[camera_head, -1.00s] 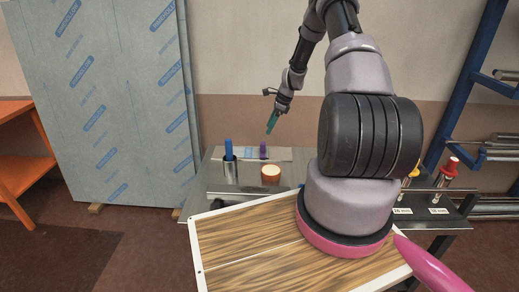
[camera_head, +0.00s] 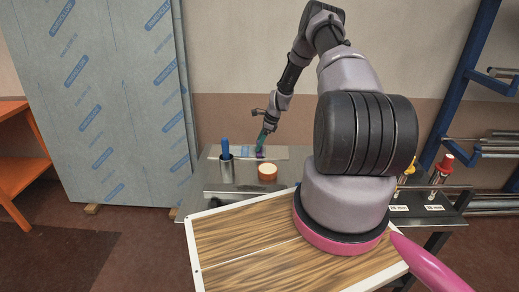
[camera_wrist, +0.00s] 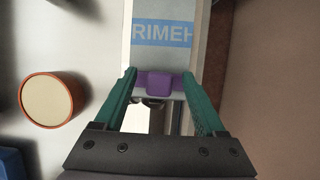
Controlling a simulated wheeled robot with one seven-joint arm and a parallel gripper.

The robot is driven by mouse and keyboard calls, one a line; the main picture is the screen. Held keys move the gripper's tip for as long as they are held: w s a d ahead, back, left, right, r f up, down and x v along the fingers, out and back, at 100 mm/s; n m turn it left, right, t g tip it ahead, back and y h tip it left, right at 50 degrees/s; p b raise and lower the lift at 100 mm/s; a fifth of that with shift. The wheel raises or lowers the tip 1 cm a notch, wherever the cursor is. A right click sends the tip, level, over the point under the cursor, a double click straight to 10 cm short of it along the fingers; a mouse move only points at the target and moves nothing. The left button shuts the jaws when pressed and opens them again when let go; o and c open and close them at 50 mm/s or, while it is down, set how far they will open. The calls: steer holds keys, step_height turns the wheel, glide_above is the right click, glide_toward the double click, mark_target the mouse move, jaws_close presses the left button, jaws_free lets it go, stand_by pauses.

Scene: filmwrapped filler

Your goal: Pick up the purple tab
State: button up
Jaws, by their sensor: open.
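In the head view the purple tab (camera_head: 261,155) shows as a small patch just below my gripper (camera_head: 263,138). In the wrist view my gripper (camera_wrist: 159,76) has its two green fingers apart, one on each side of the tab, with gaps visible near the tips. Whether a finger touches the tab, and how far the tips stand above the strip, I cannot tell.
An orange round tub with a cream top (camera_wrist: 47,99) stands left of my gripper in the wrist view. A metal cup (camera_head: 226,171) holds a blue item (camera_head: 225,147). A red-topped item (camera_head: 444,162) stands on the right. A brown wall (camera_head: 300,115) rises behind the table.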

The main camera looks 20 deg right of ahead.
steer(key=shift+c, duration=0.3)
jaws_close()
steer(key=shift+r, duration=0.1)
step_height(320, 180, up, 8)
steer(key=shift+r, duration=0.25)
steer(key=s+a+r, duration=0.2)
steer(key=a+r, duration=1.3)
steer(key=a, duration=0.1)
steer(key=shift+r, duration=0.15)
